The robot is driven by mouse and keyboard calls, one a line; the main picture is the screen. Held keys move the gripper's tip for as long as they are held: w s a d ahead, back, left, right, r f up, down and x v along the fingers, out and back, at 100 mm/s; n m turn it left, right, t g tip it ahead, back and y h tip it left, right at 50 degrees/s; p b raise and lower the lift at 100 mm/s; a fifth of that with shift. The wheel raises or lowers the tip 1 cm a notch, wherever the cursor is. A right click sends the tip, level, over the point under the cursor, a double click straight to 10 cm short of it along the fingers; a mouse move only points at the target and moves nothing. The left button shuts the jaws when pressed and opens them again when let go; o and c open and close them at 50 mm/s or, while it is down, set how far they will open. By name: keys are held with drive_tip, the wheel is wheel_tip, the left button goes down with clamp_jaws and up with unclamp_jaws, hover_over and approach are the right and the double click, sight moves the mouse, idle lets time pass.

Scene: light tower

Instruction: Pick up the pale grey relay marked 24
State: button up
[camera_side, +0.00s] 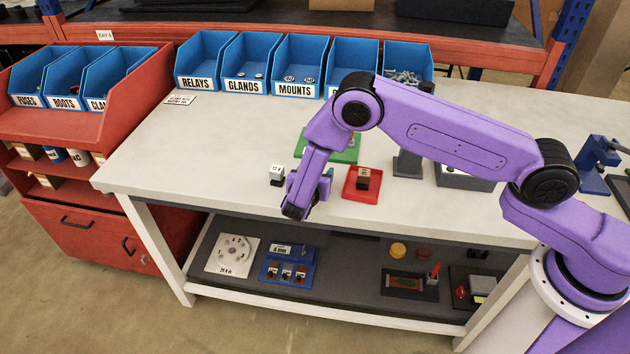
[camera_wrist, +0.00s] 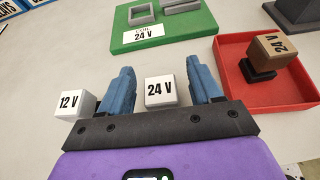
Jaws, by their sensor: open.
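The pale grey relay marked 24 V (camera_wrist: 160,93) stands on the bench between my blue fingers in the wrist view; a gap shows on its left, while the right finger is close beside it. In the side view my arm hides this relay. My gripper (camera_wrist: 160,85) is open and reaches down at the bench, also in the side view (camera_side: 309,196). Another pale relay, marked 12 V (camera_wrist: 74,103), stands just left of my left finger; it also shows in the side view (camera_side: 277,174).
A red tray (camera_wrist: 232,85) at right holds a brown and black relay (camera_wrist: 276,55) marked 24 V. A green board (camera_wrist: 184,30) labelled 24 V lies beyond my fingers. Blue bins (camera_side: 246,64) line the bench's back. The bench at left is mostly clear.

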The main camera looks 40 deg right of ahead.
drive_tip(key=shift+w+d+f, duration=0.15)
drive_tip(key=shift+w+d, duration=0.1)
drive_tip(key=shift+d, duration=0.05)
drive_tip(key=c, duration=1)
drive_tip(key=shift+c, duration=0.2)
